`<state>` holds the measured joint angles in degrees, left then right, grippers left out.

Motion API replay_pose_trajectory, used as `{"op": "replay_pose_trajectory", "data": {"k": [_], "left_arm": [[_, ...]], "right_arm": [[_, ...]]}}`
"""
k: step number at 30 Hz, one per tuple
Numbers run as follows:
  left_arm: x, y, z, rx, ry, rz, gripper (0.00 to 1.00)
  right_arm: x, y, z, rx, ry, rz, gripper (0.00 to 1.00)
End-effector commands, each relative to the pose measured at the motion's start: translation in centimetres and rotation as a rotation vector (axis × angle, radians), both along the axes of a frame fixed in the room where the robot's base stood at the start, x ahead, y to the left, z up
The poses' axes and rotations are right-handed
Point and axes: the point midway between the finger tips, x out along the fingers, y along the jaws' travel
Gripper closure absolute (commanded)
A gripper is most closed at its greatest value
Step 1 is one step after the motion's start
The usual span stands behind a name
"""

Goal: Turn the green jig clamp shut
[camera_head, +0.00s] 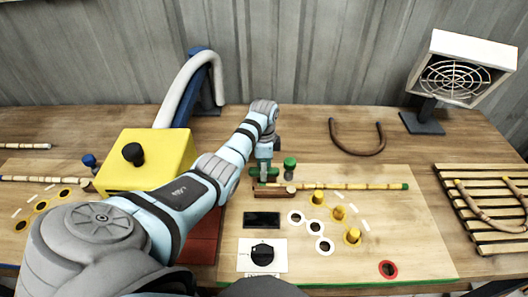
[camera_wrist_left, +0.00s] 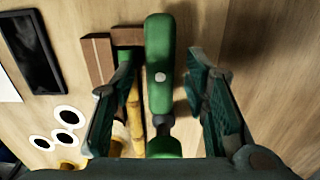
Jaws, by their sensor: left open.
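The green jig clamp has a long green bar (camera_wrist_left: 160,65) with a pale pivot dot and a round green knob beyond a dark joint. The knob (camera_head: 290,163) stands upright just right of my gripper in the head view. The bar looks roughly parallel to the bamboo pole (camera_head: 345,186). My left gripper (camera_head: 263,172) is over the clamp. In the left wrist view its fingers (camera_wrist_left: 157,88) are spread on either side of the bar, with gaps visible. The arm partly hides the clamp in the head view. My right gripper is not seen.
The pole lies on a pale board (camera_head: 420,240) with yellow pegs (camera_head: 339,212), a black screen (camera_head: 262,219) and a dial (camera_head: 263,254). A yellow box (camera_head: 165,155) stands left, under my arm. A bent rattan piece (camera_head: 357,148) lies behind; a heater (camera_head: 455,78) stands back right.

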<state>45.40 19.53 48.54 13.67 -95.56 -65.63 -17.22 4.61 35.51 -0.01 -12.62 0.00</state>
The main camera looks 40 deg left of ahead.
Motion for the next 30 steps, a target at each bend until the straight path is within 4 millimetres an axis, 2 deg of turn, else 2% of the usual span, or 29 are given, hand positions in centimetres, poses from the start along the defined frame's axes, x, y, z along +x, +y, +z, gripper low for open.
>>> {"op": "replay_pose_trajectory", "data": {"k": [8,16,30], "left_arm": [[0.03,0.02,-0.32,0.001,-0.002,0.000,0.58],[0.03,0.04,-0.28,0.001,-0.002,0.000,1.00],[0.03,0.04,-0.12,0.000,-0.001,-0.082,1.00]], "right_arm": [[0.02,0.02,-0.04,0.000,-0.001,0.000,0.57],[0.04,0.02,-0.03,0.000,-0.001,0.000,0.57],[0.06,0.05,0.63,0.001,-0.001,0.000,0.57]]}}
